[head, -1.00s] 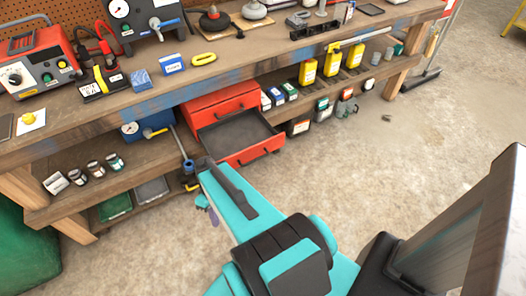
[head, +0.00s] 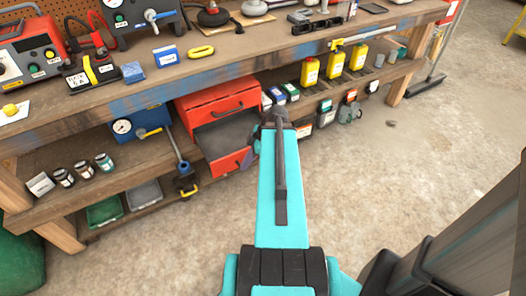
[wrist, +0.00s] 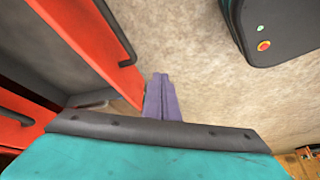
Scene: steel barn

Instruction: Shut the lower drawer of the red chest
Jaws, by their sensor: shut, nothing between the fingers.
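The red chest (head: 217,97) sits on the bench's lower shelf. Its lower drawer (head: 228,163) is pulled out; the arm hides the drawer's right end in the head view. In the wrist view the red drawer front (wrist: 88,42) with its dark handle runs down the left, with the grey drawer inside behind it. My gripper (wrist: 160,80) shows purple fingers, shut and empty, over the floor just outside the end of the drawer front. In the head view only a bit of purple shows beside my arm. I cannot tell whether the fingers touch the drawer.
A blue gauge box (head: 139,122) and a blue-handled tool (head: 177,150) are left of the chest. Small boxes (head: 290,91) and bottles stand to its right. A dark case (wrist: 285,35) shows at the wrist view's upper right. The concrete floor (head: 400,170) in front is open.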

